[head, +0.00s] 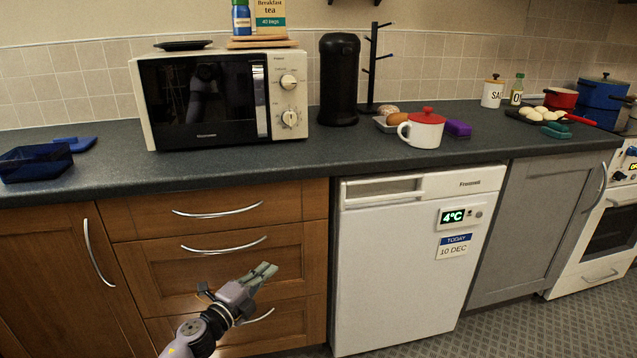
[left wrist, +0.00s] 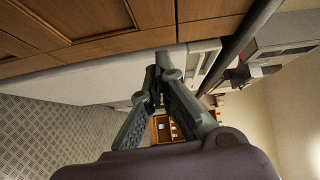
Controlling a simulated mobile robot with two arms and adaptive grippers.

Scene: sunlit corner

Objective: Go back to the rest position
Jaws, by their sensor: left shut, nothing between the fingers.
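My left gripper (head: 265,270) is in front of the wooden drawers, below the countertop, pointing up and to the right. It is shut and empty. In the left wrist view the left gripper (left wrist: 158,62) shows its two fingers meeting at the tips, with nothing between them. My right gripper is in neither view.
Wooden drawers (head: 218,243) with curved handles are closed behind the gripper. A white fridge (head: 395,270) stands to the right. The dark countertop (head: 270,168) above bears a microwave (head: 200,100), a red-lidded white pot (head: 424,130) and a blue container (head: 35,163). The floor (head: 500,325) at right is clear.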

